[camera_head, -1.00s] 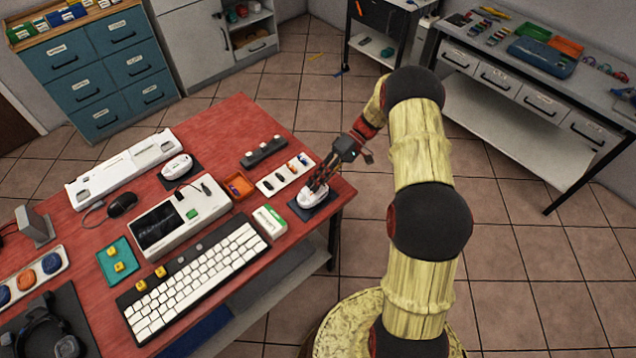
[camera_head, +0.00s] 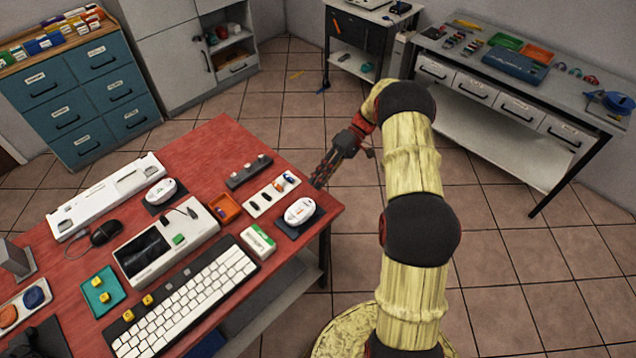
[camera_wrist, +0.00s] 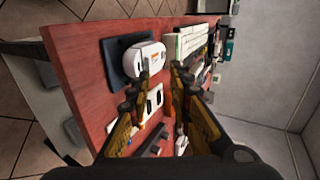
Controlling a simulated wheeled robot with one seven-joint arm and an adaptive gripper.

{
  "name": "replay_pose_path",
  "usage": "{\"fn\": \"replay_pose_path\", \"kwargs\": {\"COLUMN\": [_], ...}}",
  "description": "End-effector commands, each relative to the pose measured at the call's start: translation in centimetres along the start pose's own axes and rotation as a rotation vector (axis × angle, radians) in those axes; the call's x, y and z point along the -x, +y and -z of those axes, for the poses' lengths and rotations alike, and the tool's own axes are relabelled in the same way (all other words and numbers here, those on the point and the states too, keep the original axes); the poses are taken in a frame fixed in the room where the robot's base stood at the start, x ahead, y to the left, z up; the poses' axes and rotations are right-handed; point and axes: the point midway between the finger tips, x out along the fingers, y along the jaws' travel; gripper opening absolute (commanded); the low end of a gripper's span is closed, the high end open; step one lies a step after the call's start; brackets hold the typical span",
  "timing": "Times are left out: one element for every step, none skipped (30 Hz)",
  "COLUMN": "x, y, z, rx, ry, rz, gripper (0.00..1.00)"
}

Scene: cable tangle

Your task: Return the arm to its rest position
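My arm (camera_head: 413,170) reaches from the lower right of the head view toward the red table's right edge. My gripper (camera_head: 319,180) is beside the white mouse (camera_head: 300,211), past its upper right, apart from it. The mouse lies on a dark pad (camera_head: 291,232) near the table corner. In the wrist view my gripper (camera_wrist: 162,76) shows two fingers with a gap between them and nothing held. The mouse (camera_wrist: 142,58) shows beyond the fingertips on its pad (camera_wrist: 112,62).
The red table (camera_head: 190,150) carries a white keyboard (camera_head: 190,305), a green-and-white box (camera_head: 258,242), an orange tray (camera_head: 224,208) and a white strip with small parts (camera_head: 271,195). A grey workbench (camera_head: 510,150) stands at right. Open tiled floor (camera_head: 510,260) lies between.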

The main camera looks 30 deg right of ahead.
Motion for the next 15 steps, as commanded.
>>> {"fn": "replay_pose_path", "kwargs": {"x": [0.0,0.0,0.0,0.0,0.0,0.0,0.0,0.0,0.0,0.0,0.0,0.1,0.2,0.3,0.4], "y": [0.0,0.0,0.0,0.0,0.0,0.0,0.0,0.0,0.0,-0.1,-0.2,-0.5,-0.9,-1.4,-2.2], "z": [0.0,0.0,0.0,0.0,0.0,0.0,0.0,0.0,0.0,0.0,0.0,0.1,0.2,0.2,0.3], "rx": [0.000,0.000,0.000,0.000,0.000,0.000,0.000,0.000,0.000,0.000,0.000,-0.001,-0.003,-0.007,-0.012], "ry": [0.000,0.000,0.000,0.000,0.000,0.000,0.000,0.000,0.000,0.000,-0.001,-0.002,-0.004,-0.007,-0.012], "rz": [0.000,0.000,0.000,0.000,0.000,0.000,0.000,0.000,0.000,-0.001,-0.004,-0.011,-0.020,-0.032,-0.054], "gripper": [0.20,0.20,0.20,0.20,0.20,0.20,0.20,0.20,0.20,0.20,0.20,0.20,0.20,0.20,0.20]}}
